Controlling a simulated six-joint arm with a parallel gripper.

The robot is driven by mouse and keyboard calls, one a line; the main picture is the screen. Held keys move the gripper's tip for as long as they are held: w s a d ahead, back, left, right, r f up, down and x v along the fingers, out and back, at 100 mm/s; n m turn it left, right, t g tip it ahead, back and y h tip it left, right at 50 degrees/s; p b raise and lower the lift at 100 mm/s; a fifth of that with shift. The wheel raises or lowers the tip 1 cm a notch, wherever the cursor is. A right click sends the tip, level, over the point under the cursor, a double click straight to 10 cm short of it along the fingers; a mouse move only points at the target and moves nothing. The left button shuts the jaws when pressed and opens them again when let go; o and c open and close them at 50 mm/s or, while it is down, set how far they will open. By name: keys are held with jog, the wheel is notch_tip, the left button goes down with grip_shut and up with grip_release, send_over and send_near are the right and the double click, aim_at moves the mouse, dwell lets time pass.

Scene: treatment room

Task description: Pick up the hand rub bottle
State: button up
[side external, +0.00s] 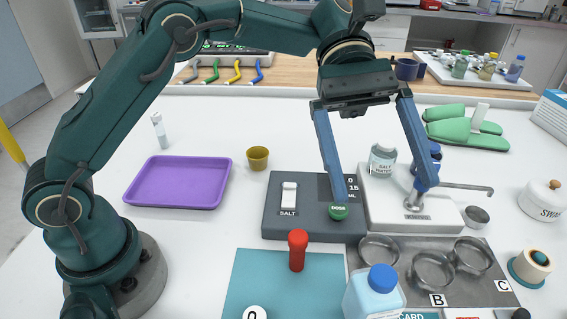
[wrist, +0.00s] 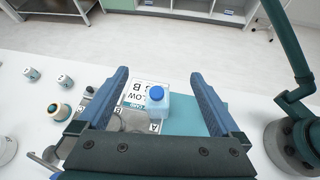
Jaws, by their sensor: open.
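A pale blue, translucent bottle with a blue cap, apparently the hand rub bottle (side external: 372,298), stands at the front edge of the side view, its base cut off. In the wrist view the bottle (wrist: 157,106) appears upright between the two fingers, a little right of a lettered card. My gripper (side external: 384,194) is open and empty, its blue fingers spread wide and pointing down over the grey dosing unit and the white dispenser, behind the bottle. In the wrist view my gripper (wrist: 160,73) shows both fingers apart, touching nothing that I can make out.
A teal mat (side external: 258,284) with a red-topped peg (side external: 297,250) lies left of the bottle. A metal tray with cups (side external: 486,300) lies to its right. Behind are the grey dosing unit (side external: 275,222) and white dispenser (side external: 380,205). A purple tray (side external: 178,183) is at left.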

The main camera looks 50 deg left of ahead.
jog(key=d+f+n+g+h, duration=0.1)
send_near(371, 304)
jog(key=d+f, duration=0.1)
jog(key=f, duration=0.1)
jog(key=d+f, duration=0.1)
jog(key=f, duration=0.1)
jog(key=d+f, duration=0.1)
jog(key=f, duration=0.2)
jog(key=shift+d, duration=0.1)
jog(key=shift+x, duration=2.45)
grip_shut()
jog(key=shift+r, duration=0.1)
